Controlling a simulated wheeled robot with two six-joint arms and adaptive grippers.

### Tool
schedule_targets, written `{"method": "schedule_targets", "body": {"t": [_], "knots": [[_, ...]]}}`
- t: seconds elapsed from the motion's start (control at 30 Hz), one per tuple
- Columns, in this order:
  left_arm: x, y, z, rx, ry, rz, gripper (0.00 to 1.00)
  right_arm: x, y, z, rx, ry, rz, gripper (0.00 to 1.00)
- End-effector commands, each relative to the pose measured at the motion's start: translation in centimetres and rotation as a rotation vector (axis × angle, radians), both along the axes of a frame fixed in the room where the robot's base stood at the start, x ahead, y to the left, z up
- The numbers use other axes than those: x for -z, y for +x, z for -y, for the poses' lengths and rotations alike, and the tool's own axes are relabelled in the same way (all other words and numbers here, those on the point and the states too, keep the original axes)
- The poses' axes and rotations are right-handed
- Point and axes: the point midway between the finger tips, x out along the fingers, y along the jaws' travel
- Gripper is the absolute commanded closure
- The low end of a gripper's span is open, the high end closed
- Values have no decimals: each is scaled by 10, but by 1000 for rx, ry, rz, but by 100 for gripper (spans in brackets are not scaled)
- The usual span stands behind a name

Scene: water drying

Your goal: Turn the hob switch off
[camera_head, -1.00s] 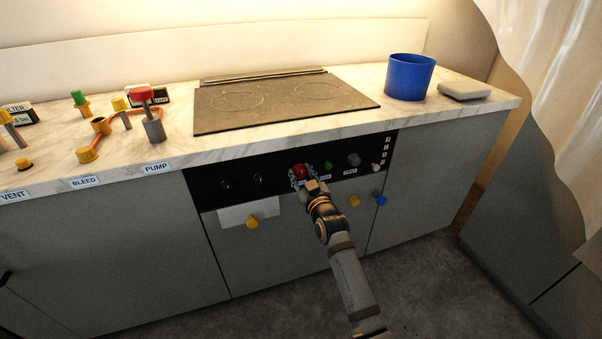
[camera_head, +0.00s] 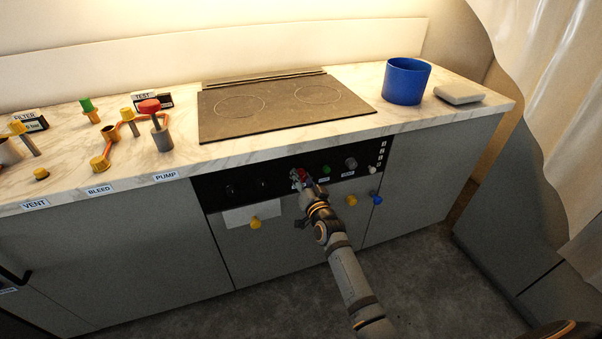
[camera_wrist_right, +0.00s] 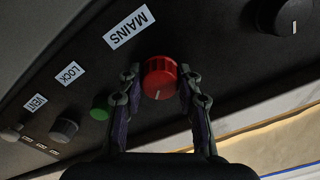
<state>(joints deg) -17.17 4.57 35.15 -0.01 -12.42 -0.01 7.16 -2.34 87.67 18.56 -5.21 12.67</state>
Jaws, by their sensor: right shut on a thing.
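A red round knob (camera_head: 303,174) sits on the black control panel (camera_head: 213,192) below the hob. In the right wrist view the red knob (camera_wrist_right: 159,78) has a light pointer mark on its face and stands beside a MAINS label (camera_wrist_right: 129,26). My right gripper (camera_head: 302,180) is at the panel, shut on this knob. In the wrist view its two fingers (camera_wrist_right: 159,88) flank the knob left and right. The fingers partly cover the knob in the head view. My left gripper is not in view.
A green button (camera_head: 325,169) and a grey knob (camera_head: 351,163) lie right of the red knob; black knobs (camera_head: 231,191) lie left. Above are the dark hob (camera_head: 285,110), a blue pot (camera_head: 406,82) and several valves (camera_head: 162,138) on the worktop (camera_head: 225,154).

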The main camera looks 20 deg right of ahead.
Motion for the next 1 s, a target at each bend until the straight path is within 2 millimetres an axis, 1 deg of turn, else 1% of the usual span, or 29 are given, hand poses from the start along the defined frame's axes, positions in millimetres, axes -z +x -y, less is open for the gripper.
{"method": "schedule_targets", "body": {"t": [0.03,0.1,0.6,0.8,1.0], "knots": [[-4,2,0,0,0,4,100,-2,0,0,1,42,-1,97],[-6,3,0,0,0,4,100,-2,0,0,1,108,-3,97],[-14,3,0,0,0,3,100,0,0,1,0,549,-17,97],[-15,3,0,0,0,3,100,0,0,1,0,668,-21,97],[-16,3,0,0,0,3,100,0,0,1,0,741,-24,97]]}}
